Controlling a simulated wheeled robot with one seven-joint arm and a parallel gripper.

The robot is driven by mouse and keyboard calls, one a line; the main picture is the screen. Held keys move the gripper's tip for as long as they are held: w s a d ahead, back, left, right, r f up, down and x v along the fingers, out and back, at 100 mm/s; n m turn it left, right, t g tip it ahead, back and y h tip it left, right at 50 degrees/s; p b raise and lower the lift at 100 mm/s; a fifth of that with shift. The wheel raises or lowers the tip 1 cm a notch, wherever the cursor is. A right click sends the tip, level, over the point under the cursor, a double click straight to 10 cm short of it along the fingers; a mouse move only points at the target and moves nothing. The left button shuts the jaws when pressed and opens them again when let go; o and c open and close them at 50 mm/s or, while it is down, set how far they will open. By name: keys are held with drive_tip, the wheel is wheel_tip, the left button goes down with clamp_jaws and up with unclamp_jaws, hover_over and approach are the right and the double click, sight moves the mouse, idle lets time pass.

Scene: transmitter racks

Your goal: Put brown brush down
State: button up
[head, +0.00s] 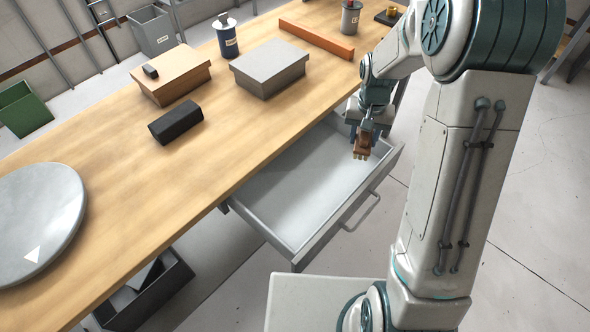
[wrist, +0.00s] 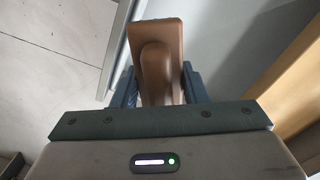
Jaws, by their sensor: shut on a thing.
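The brown brush (head: 361,151) is in my gripper (head: 364,140), which is shut on it. In the head view they are over the right end of an open grey drawer (head: 302,194) under the wooden table. The wrist view shows the brush (wrist: 163,65) between the two fingers (wrist: 160,88), with its rounded handle toward the camera. The drawer's light inner floor looks empty. I cannot tell how far the brush is above it.
The wooden table (head: 110,190) holds a black block (head: 176,122), a brown box (head: 170,78), a grey box (head: 269,70), a blue canister (head: 227,38), an orange bar (head: 316,40) and a round grey disc (head: 40,215). A dark open bin (head: 150,290) stands below the table. The table's front middle is clear.

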drive_tip(key=s+a+f+m+b, duration=0.35)
drive_tip(key=s+m+b, duration=0.25)
drive_tip(key=s+b, duration=0.3)
hover_over(312, 181)
wheel_tip(312, 181, down, 7)
drive_tip(key=shift+a+f+b, duration=0.1)
drive_tip(key=shift+f+b, duration=0.05)
drive_tip(key=shift+b, duration=0.15)
drive_tip(key=shift+f+b, duration=0.3)
drive_tip(key=shift+f, duration=1.65)
drive_tip(key=shift+f, duration=0.15)
drive_tip(key=o, duration=0.9)
drive_tip(key=shift+o, duration=0.2)
